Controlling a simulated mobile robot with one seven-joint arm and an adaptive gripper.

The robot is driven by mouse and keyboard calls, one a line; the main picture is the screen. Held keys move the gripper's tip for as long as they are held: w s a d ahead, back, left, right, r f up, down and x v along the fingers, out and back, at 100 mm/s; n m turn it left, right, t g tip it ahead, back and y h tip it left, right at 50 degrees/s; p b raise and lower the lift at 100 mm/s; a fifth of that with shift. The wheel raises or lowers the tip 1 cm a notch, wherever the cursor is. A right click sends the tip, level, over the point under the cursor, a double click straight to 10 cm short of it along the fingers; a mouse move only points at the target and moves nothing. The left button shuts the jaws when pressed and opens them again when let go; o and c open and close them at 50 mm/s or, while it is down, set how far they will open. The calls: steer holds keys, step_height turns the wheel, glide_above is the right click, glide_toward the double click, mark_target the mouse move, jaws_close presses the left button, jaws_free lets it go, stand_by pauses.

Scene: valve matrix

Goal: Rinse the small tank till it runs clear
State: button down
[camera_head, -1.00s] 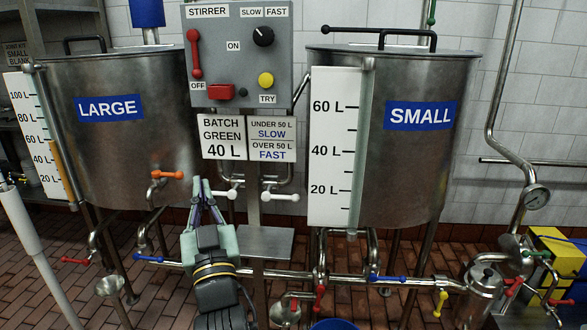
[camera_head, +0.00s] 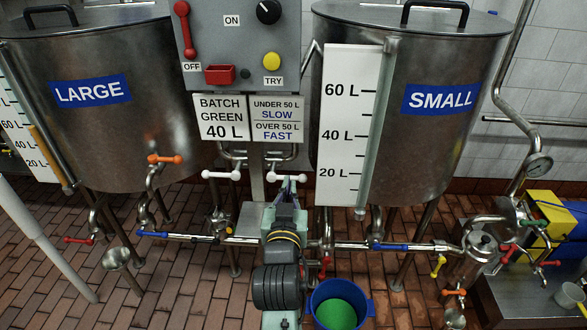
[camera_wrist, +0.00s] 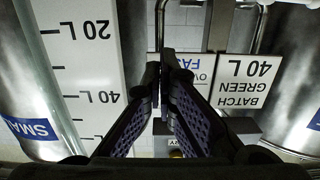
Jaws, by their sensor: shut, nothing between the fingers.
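The small steel tank (camera_head: 447,150) stands at the right in the head view, lidded, with a blue SMALL label. Its white litre scale (camera_head: 342,110) and sight tube (camera_head: 376,130) face me; I see no coloured column in the tube. A blue-handled valve (camera_head: 388,247) is on the pipe below it. My gripper (camera_head: 289,183) is in front of the white-handled valves (camera_head: 284,176), between the tanks. Its fingers (camera_wrist: 166,60) are shut and empty in the wrist view. Whether they touch a handle cannot be told. A blue bucket (camera_head: 371,306) below holds green liquid (camera_head: 338,314).
The large tank (camera_head: 110,130) stands left, with an orange-handled valve (camera_head: 165,159). The stirrer panel (camera_head: 240,45) is between the tanks. Red (camera_head: 77,240) and yellow (camera_head: 438,266) handles sit low on pipes. A metal bench (camera_head: 515,300) is right. Tiled floor (camera_head: 60,285) is open at left.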

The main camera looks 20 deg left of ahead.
steer(key=w+a+f+b, duration=0.3)
steer(key=w+b, duration=0.3)
steer(key=w, duration=0.4)
steer(key=shift+w+f, duration=0.15)
steer(key=shift+f, duration=0.55)
